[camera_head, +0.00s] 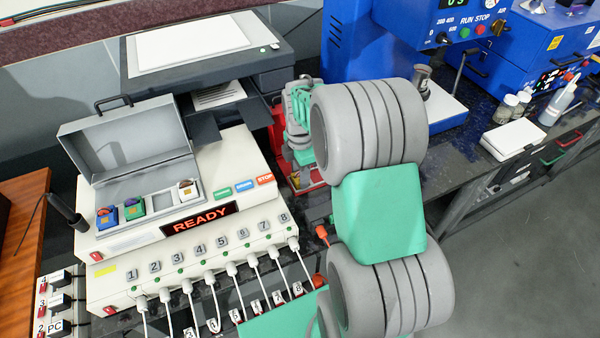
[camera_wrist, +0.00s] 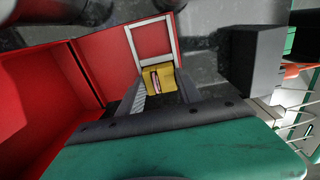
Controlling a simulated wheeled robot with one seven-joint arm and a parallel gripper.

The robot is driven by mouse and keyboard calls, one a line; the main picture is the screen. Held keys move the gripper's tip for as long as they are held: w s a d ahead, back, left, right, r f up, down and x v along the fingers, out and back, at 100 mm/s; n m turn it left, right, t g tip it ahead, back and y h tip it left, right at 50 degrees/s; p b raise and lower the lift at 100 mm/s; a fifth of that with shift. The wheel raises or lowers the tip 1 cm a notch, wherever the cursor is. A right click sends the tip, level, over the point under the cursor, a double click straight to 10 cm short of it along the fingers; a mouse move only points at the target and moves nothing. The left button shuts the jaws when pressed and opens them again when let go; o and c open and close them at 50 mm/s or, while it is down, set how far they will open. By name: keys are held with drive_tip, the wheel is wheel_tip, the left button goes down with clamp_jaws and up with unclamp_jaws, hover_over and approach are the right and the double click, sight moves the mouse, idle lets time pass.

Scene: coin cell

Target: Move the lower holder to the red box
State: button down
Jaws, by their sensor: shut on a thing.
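My gripper (camera_wrist: 160,88) is shut on a small yellow holder (camera_wrist: 168,82), seen between its two ridged fingers in the wrist view. The holder has a slot with a pale and reddish thing in it. The red box (camera_wrist: 30,110) stands open at the left of the wrist view. A red panel with a white frame (camera_wrist: 130,62) lies beyond the holder; whether the holder touches it I cannot tell. In the head view, parts of the red box (camera_head: 278,130) show behind my arm, which hides the held holder.
A grey open case (camera_head: 125,150) with blue (camera_head: 107,216), green (camera_head: 135,206) and whitish (camera_head: 187,189) holders sits on the white READY unit (camera_head: 200,217). Cables hang from its front. A printer (camera_head: 205,65) stands behind, blue machines (camera_head: 375,40) at back right.

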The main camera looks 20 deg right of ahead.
drive_tip(key=shift+f, duration=0.15)
drive_tip(key=c, duration=0.8)
unclamp_jaws()
wheel_tip(320, 180, up, 12)
drive_tip(key=s+a+m+t, duration=0.1)
drive_tip(key=s+a+m, duration=0.2)
drive_tip(key=m, duration=0.3)
drive_tip(key=s+a+m+t, duration=0.1)
drive_tip(key=s+a+m, duration=0.3)
drive_tip(key=s+m, duration=0.2)
drive_tip(key=s+a+m+t, duration=0.1)
drive_tip(key=s+a+m, duration=0.2)
drive_tip(key=s+m, duration=0.2)
drive_tip(key=shift+s+a+m, duration=0.15)
drive_tip(key=shift+s+m, duration=0.1)
drive_tip(key=shift+m, duration=0.25)
